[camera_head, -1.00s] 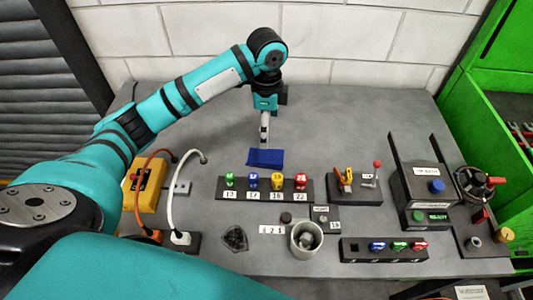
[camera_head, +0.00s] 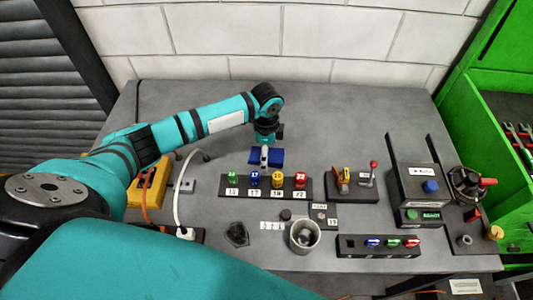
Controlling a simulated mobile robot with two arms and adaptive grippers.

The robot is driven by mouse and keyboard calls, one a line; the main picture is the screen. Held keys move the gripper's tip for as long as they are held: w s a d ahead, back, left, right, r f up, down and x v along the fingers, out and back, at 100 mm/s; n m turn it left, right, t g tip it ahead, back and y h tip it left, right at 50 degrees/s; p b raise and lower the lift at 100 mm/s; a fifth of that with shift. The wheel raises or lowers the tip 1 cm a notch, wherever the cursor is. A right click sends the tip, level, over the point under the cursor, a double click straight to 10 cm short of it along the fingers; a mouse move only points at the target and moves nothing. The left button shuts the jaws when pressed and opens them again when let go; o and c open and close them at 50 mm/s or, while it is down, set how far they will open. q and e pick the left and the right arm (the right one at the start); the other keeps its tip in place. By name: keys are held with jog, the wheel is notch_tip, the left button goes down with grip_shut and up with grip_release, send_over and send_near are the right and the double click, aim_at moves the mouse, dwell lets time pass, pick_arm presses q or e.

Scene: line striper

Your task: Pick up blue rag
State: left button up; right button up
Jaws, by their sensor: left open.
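The blue rag (camera_head: 276,157) lies flat on the grey table, behind the row of coloured numbered pieces. My left gripper (camera_head: 264,158) points down from the teal arm and is right over the rag, covering part of its middle. Its jaws are open. The picture is too small to tell whether the fingertips touch the cloth. My right gripper is not in view.
Just in front of the rag is a black holder (camera_head: 297,188) with numbered coloured pieces. A lever panel (camera_head: 352,183) stands right of it, and a grey cup (camera_head: 305,236) stands nearer. A yellow box (camera_head: 150,186) with cables is left. The table behind the rag is clear.

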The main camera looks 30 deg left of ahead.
pick_arm(q)
jog(key=c, duration=1.2)
jog(key=shift+r, duration=0.15)
notch_tip(320, 180, up, 10)
jog(key=shift+f+b, duration=0.1)
jog(key=shift+b, duration=1.1)
